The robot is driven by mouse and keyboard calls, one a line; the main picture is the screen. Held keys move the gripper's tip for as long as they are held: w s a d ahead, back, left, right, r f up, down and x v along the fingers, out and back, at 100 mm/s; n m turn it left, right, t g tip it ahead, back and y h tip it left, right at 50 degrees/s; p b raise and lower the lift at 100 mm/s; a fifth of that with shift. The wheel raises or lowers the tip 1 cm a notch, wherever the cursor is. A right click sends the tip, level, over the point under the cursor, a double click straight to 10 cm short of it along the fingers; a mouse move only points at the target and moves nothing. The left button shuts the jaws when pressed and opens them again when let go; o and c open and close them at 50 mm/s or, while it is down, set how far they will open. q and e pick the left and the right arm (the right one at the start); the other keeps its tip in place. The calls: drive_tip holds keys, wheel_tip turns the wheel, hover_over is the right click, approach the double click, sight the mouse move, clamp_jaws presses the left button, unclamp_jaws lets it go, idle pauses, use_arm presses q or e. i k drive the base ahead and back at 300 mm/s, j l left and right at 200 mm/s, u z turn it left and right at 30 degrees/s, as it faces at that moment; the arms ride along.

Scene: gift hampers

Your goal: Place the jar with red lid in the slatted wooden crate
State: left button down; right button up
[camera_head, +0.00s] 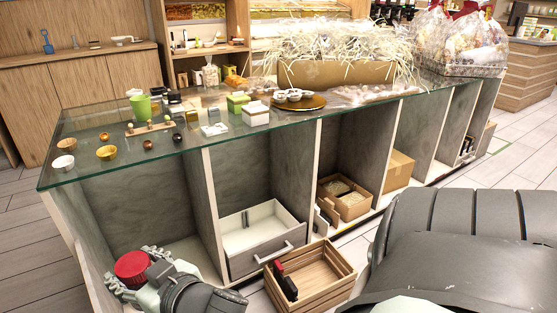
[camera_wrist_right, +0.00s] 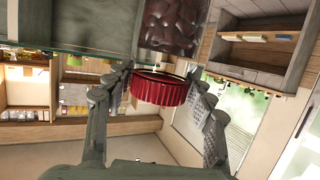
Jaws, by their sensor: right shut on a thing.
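The jar with red lid (camera_head: 132,266) is at the lower left of the head view, where mainly its round red lid shows. My right gripper (camera_head: 134,270) is shut on it, with a finger on either side of the lid. In the right wrist view the ribbed red lid (camera_wrist_right: 158,89) sits between the fingers, with the jar's dark brown contents (camera_wrist_right: 172,25) beyond it. The slatted wooden crate (camera_head: 318,291) stands on the floor at bottom centre, to the right of the gripper and apart from it. A dark and red item (camera_head: 286,282) lies in it. My left gripper is not in view.
A glass-topped counter (camera_head: 85,125) with small bowls and boxes runs behind the gripper. An open grey drawer (camera_head: 262,260) juts out between the gripper and the crate. A cardboard box (camera_head: 345,202) stands in a counter bay. My dark body part fills the lower right.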

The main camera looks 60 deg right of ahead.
sight(317, 290)
drive_tip(key=k+l+z, duration=0.2)
drive_tip(key=l, duration=0.2)
drive_tip(key=k+l+z, duration=0.1)
drive_tip(key=l+z, duration=0.15)
drive_tip(key=l, duration=0.15)
drive_tip(key=k+l+z, duration=0.2)
drive_tip(key=l, duration=0.25)
drive_tip(key=l+z, duration=0.25)
drive_tip(key=l, duration=0.2)
drive_tip(key=i, duration=0.05)
